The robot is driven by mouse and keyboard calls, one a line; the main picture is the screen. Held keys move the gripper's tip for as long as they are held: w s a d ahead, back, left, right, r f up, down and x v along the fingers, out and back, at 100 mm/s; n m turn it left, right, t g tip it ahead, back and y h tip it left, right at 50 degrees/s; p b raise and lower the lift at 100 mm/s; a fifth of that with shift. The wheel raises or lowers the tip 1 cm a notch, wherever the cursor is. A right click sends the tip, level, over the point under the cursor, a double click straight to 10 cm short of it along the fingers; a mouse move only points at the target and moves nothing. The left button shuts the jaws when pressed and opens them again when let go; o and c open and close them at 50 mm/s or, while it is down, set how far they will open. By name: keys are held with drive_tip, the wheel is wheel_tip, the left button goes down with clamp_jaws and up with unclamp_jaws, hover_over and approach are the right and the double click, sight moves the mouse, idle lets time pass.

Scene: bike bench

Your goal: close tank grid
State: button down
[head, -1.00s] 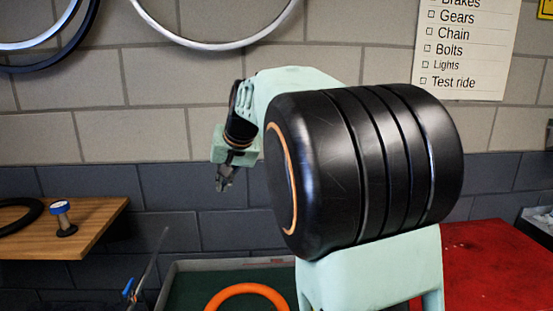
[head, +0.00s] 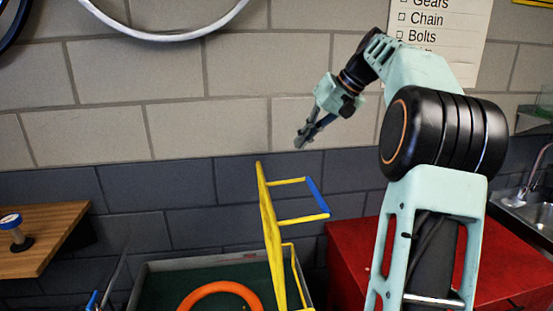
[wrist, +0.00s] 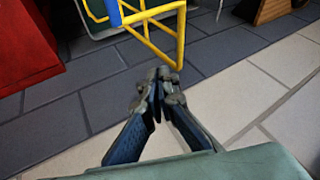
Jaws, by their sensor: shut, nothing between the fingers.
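The tank grid is a yellow frame (head: 269,232) with a blue bar (head: 315,198) at its outer side. It stands up steeply over the right part of a grey tank (head: 150,266) with a dark green inside. My gripper (head: 303,138) is shut and empty, in the air above and slightly right of the grid's top, apart from it. In the wrist view my shut fingers (wrist: 164,76) point towards the yellow frame (wrist: 180,35), and the blue bar (wrist: 113,13) shows at the top. The grid's lower edge is cut off in the head view.
An orange ring (head: 222,289) lies in the tank. A red cabinet (head: 347,262) stands right of the tank, with a sink (head: 537,212) further right. A wooden shelf (head: 45,235) is at the left. A tiled wall (head: 180,125) closes the back.

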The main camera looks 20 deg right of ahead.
drive_tip(key=w+a+f+p, duration=0.1)
drive_tip(key=w+a+f, duration=0.4)
drive_tip(key=a+f, duration=0.2)
drive_tip(key=shift+f, duration=0.5)
drive_tip(key=shift+a, duration=0.2)
